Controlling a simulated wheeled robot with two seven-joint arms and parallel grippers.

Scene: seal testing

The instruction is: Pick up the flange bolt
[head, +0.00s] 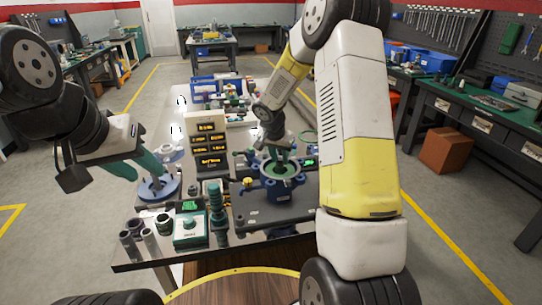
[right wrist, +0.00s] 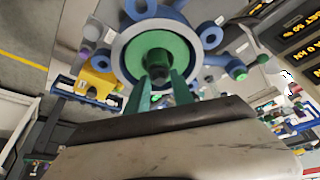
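A blue flange fixture (head: 283,183) with a green inner disc stands on the middle of the table; its blue ring (right wrist: 185,27) fills the top of the right wrist view. A dark green bolt-like stub (right wrist: 157,62) stands at the disc's centre; I cannot tell if it is the flange bolt. My right gripper (head: 282,156) points down over the fixture. In the right wrist view its green fingers (right wrist: 160,80) are apart, near the stub, with contact unclear. My left gripper (head: 143,168) is open and empty beside a blue-and-white flange stand (head: 160,188).
A black display stack (head: 210,150) stands between the two flanges. Grey tubes (head: 140,240), a green-topped box (head: 190,230) and a green ribbed column (head: 217,212) crowd the front edge. A yellow part (right wrist: 100,83) sits beside the ring.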

